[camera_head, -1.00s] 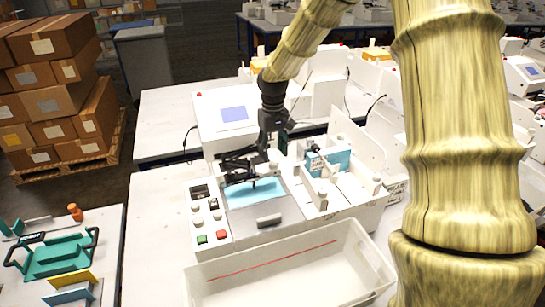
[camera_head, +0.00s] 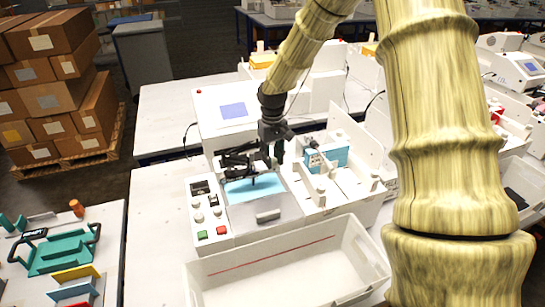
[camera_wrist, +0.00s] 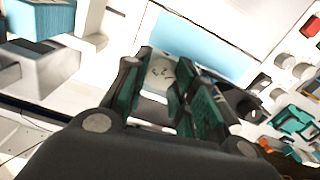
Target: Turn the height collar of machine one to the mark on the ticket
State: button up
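The plotter machine with a screen (camera_head: 233,111) stands in the middle of the head view, a light blue sheet (camera_head: 262,187) on its bed. My gripper (camera_head: 238,161) reaches down over the back edge of that sheet. In the wrist view, a round white part with dark marks (camera_wrist: 160,72), seemingly the height collar, lies between the fingers of my gripper (camera_wrist: 158,82). The fingers stand apart on either side of it; whether they press on it I cannot tell. The collar is hidden behind the gripper in the head view. I cannot make out a ticket or its mark.
The control panel has several knobs, a green button (camera_head: 202,235) and a red button (camera_head: 221,230). A white bin (camera_head: 215,287) stands in front. A light blue block (camera_head: 330,155) sits right of the gripper. A teal caddy (camera_head: 62,253) is on the left table.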

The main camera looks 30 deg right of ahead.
jog(key=shift+c, duration=0.9)
jog(key=n+p, duration=0.1)
jog(key=n, duration=0.4)
jog(key=shift+r+n+p, duration=0.1)
jog(key=shift+n+p, duration=0.3)
jog(key=n+p, duration=0.1)
jog(key=n, duration=0.5)
jog(key=shift+w, duration=0.1)
jog(key=o, duration=1)
jog(key=shift+d, duration=0.1)
jog(key=shift+o, duration=0.2)
